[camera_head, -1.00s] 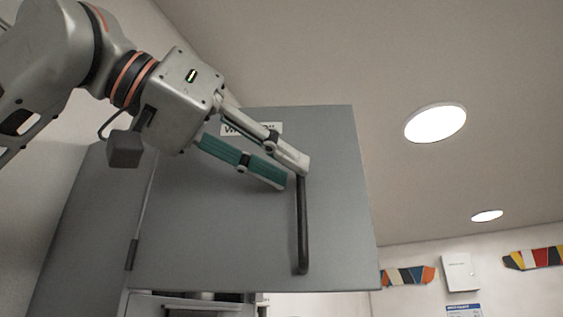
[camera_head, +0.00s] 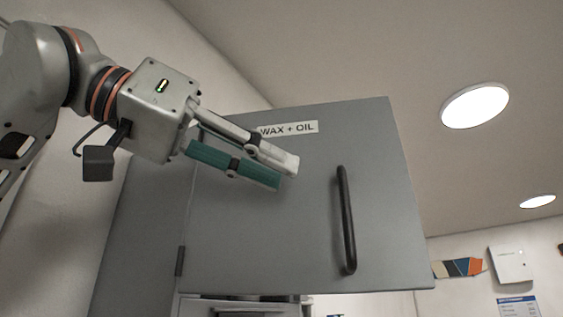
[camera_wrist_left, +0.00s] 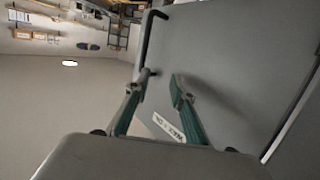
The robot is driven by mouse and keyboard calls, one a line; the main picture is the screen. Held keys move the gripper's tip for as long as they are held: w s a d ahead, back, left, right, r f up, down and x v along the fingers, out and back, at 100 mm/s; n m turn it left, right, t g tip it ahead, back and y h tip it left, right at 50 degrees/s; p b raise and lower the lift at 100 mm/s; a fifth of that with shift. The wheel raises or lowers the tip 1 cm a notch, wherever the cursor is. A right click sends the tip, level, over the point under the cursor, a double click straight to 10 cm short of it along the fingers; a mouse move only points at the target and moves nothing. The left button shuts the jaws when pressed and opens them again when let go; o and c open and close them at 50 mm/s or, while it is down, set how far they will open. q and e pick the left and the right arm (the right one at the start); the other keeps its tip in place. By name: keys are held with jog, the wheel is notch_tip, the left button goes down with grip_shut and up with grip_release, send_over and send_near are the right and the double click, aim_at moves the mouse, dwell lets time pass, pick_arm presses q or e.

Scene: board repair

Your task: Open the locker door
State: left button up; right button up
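The grey locker door (camera_head: 285,235) carries a "WAX + OIL" label (camera_head: 289,129) and a dark vertical bar handle (camera_head: 347,220). It hangs on the left side and stands ajar, its free edge reaching right past the cabinet below. My left gripper (camera_head: 288,174) is in front of the door, left of the handle's upper end and apart from it. In the left wrist view its two green-padded fingers (camera_wrist_left: 158,88) are spread with nothing between them. The handle (camera_wrist_left: 146,42) also shows there, beyond the fingers, with one end near the left fingertip. My right gripper is not visible.
A lower cabinet front (camera_head: 240,305) shows beneath the door. A wall (camera_head: 55,235) stands close at the left. The space right of the door is free, with a white wall box (camera_head: 511,265) and colored panels (camera_head: 458,268) farther back.

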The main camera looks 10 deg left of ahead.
pick_arm(q)
jog(key=shift+s+a, duration=0.1)
jog(key=shift+a, duration=0.3)
